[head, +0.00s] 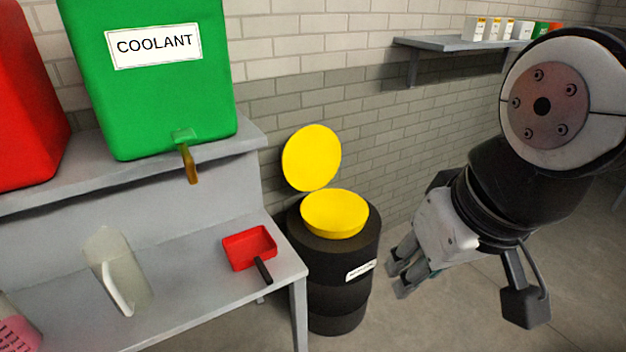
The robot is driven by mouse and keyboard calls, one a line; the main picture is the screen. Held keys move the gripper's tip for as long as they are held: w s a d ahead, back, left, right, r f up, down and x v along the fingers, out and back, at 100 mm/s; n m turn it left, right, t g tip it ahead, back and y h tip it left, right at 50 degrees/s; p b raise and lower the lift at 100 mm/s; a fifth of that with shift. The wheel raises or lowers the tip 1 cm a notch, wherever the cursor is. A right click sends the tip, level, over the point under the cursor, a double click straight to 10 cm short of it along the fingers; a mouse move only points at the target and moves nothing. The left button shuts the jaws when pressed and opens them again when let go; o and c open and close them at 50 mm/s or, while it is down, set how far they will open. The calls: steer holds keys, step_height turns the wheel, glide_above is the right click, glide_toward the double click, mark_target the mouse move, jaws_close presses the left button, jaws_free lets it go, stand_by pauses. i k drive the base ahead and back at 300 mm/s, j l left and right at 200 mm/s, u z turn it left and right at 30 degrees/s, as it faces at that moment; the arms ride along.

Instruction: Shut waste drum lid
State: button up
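The waste drum (332,285) is a black ribbed barrel with a small white label, standing on the floor right of the bench. Its round yellow lid (311,158) stands raised at the back, tilted up toward the wall. A yellow funnel-like rim (335,213) sits on the drum's top. My gripper (397,281) hangs to the right of the drum, apart from it and lower than the lid. Its fingers point down and left and two fingertips show with a gap between them. Nothing is seen held in it.
A grey bench (190,285) left of the drum bears a red scoop (250,248) with a dark handle and a clear jug (115,270). A green coolant tank (155,90) with a tap stands above. A wall shelf (450,43) holds small boxes. The floor at right is open.

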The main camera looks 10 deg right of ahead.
mark_target(312, 155)
steer(key=z, duration=0.3)
steer(key=i+l+z, duration=0.15)
steer(key=z, duration=0.15)
steer(key=i+l+z, duration=0.2)
steer(key=z, duration=0.15)
steer(key=i+l+z, duration=0.1)
steer(key=i, duration=0.25)
steer(key=i+l+z, duration=0.1)
steer(key=i+l, duration=0.2)
steer(key=i+u, duration=0.35)
steer(key=u, duration=0.15)
steer(key=i+u, duration=1)
steer(key=u, duration=0.2)
